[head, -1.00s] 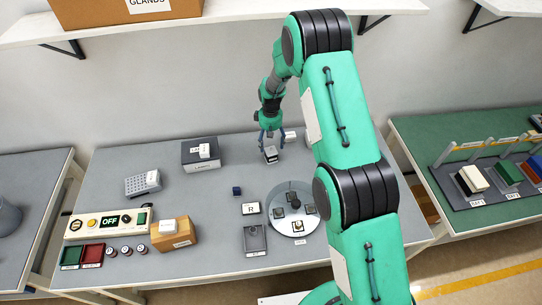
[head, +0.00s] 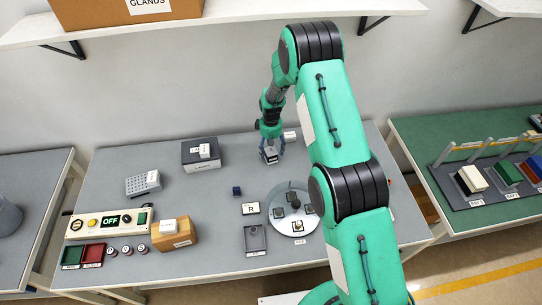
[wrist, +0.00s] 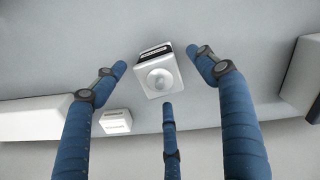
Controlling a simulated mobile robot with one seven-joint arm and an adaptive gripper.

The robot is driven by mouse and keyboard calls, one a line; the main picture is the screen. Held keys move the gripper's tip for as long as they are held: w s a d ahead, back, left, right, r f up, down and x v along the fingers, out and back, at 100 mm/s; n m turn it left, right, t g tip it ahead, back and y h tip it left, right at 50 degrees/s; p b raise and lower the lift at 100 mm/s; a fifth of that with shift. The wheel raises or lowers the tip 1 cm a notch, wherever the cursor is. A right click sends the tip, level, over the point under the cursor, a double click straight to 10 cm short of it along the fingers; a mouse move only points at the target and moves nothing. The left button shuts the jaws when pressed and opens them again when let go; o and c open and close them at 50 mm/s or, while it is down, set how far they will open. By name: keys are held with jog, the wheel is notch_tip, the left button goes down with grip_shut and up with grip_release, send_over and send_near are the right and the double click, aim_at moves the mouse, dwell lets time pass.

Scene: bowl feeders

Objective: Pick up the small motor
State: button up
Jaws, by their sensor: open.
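The small motor looks like a pale block with a round raised disc on top and a dark slotted strip along one edge. It sits on the grey bench (head: 150,215) near the back, and it shows in the wrist view (wrist: 161,78). In the head view it is a small block (head: 270,155) right under my gripper (head: 270,148), partly hidden by the fingers. In the wrist view the blue fingers of my gripper (wrist: 158,75) are spread apart around the motor, with gaps between them and it. Nothing is held.
A small white labelled block (head: 290,135) stands close behind the motor; it also shows in the wrist view (wrist: 116,122). A dark box (head: 201,155) stands to the left. A round plate with fixtures (head: 310,225) and a small blue cube (head: 237,190) lie nearer the front.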

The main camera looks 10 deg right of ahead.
jog(key=shift+c, duration=0.2)
grip_shut()
jog(key=shift+w+r, duration=0.1)
jog(key=shift+r, duration=0.05)
jog(key=shift+r+b, duration=0.3)
jog(key=shift+r, duration=4.6)
